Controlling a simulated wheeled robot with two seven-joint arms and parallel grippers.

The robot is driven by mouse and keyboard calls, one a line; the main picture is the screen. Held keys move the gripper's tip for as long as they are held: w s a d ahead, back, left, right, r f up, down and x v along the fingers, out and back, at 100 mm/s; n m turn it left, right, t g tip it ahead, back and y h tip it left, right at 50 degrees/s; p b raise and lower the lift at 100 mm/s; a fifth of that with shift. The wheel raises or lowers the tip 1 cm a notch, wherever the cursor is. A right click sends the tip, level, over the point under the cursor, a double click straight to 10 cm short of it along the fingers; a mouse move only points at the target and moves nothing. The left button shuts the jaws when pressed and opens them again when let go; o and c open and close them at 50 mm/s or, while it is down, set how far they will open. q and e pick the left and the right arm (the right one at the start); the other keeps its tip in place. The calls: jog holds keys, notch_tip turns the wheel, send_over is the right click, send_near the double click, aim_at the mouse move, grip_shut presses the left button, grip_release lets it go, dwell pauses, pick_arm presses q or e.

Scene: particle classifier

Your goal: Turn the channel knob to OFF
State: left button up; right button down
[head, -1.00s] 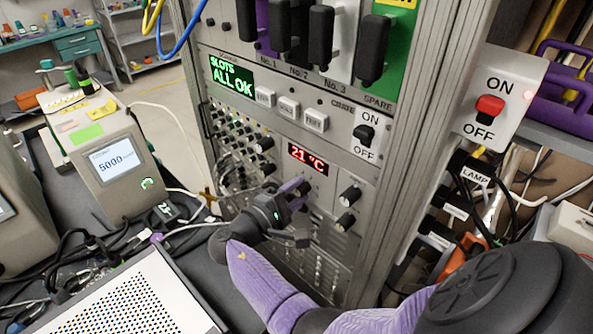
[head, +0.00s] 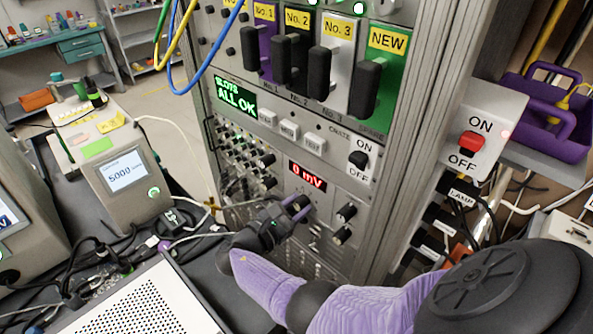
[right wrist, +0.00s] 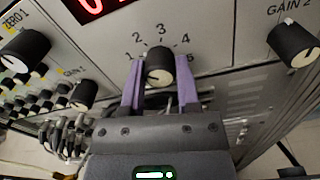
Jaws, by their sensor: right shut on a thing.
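The channel knob (right wrist: 160,62) is black with a pale end, on the grey panel under the red display (head: 307,176). In the right wrist view the numbers 1 to 5 run around it. No OFF label can be read there, and I cannot tell which mark the knob points to. My right gripper (head: 296,207) is at the panel, its purple fingers on either side of the knob and shut on it. In the head view the gripper mostly hides the knob. The display reads "0 mV". My left gripper is not in view.
The GAIN 2 knob (right wrist: 293,43) is to the right, the ZERO 1 knob (right wrist: 25,48) and another knob (right wrist: 83,95) to the left. A crate ON/OFF switch (head: 358,160) sits above right. Cables and a perforated-top box (head: 140,305) crowd the bench at left.

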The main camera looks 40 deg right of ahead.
jog(key=n, duration=0.2)
jog(key=shift+n+p, duration=0.4)
jog(key=n, duration=0.3)
jog(key=shift+n+p, duration=0.3)
jog(key=shift+p, duration=0.05)
jog(key=n, duration=0.4)
jog(key=shift+f, duration=0.1)
jog(key=shift+s+n, duration=0.1)
jog(key=shift+n, duration=0.8)
jog(key=shift+c, duration=1.6)
grip_release()
